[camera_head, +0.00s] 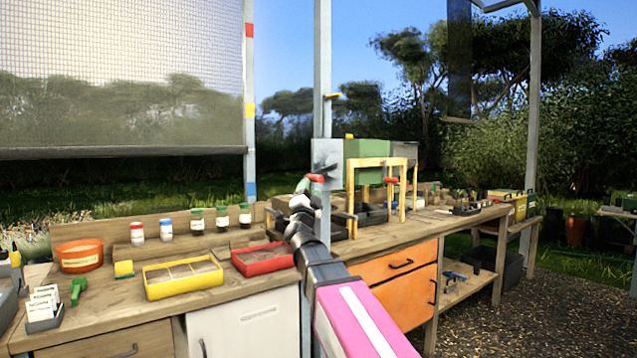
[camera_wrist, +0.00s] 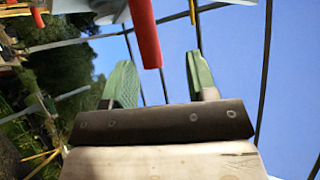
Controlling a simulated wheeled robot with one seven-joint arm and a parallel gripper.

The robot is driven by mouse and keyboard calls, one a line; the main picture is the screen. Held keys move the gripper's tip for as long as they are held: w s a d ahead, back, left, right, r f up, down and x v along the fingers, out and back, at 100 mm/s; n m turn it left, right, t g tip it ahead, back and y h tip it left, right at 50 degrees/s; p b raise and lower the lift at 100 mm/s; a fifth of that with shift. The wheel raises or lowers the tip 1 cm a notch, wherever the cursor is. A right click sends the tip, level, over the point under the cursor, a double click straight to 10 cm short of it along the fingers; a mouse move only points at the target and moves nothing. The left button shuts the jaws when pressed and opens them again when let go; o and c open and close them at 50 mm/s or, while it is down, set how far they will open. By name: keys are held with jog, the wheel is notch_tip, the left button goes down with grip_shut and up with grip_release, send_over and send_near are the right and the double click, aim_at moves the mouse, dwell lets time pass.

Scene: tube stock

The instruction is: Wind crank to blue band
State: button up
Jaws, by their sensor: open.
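A mesh blind (camera_head: 120,80) hangs at the left. Its dark bottom bar (camera_head: 120,152) is level with a spot between the yellow band (camera_head: 249,110) and the blue band (camera_head: 251,188) on the pole beside it. A red band (camera_head: 249,30) is higher up. The crank's red handle (camera_head: 316,178) is at a grey plate on the middle post. My gripper (camera_head: 303,184) is close to the handle. In the wrist view my gripper (camera_wrist: 161,82) is open, and the red handle (camera_wrist: 146,35) reaches towards the space between its green fingers. No grip on it shows.
The bench (camera_head: 110,305) below holds a yellow tray (camera_head: 182,290), a red tray (camera_head: 262,273), an orange tub (camera_head: 80,267) and several jars. A yellow frame (camera_head: 380,162) with another red-ended part stands right of the post. Open air lies above the bench at left.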

aim_at(318, 178)
jog(key=w+a+r+m+g+h, duration=0.1)
jog(key=a+m+g+h, duration=0.25)
jog(key=m+g, duration=0.4)
jog(key=a+r+m+g+h, duration=0.1)
jog(key=a+m+g+h, duration=0.1)
jog(key=m+g+h, duration=0.45)
jog(key=shift+m+g+y, duration=0.3)
jog(key=shift+g+y, duration=0.3)
jog(key=shift+g, duration=0.2)
jog(key=x, duration=1)
jog(key=shift+w+d+r, duration=0.15)
jog(key=shift+w+r, duration=0.05)
jog(key=shift+w, duration=0.1)
grip_shut()
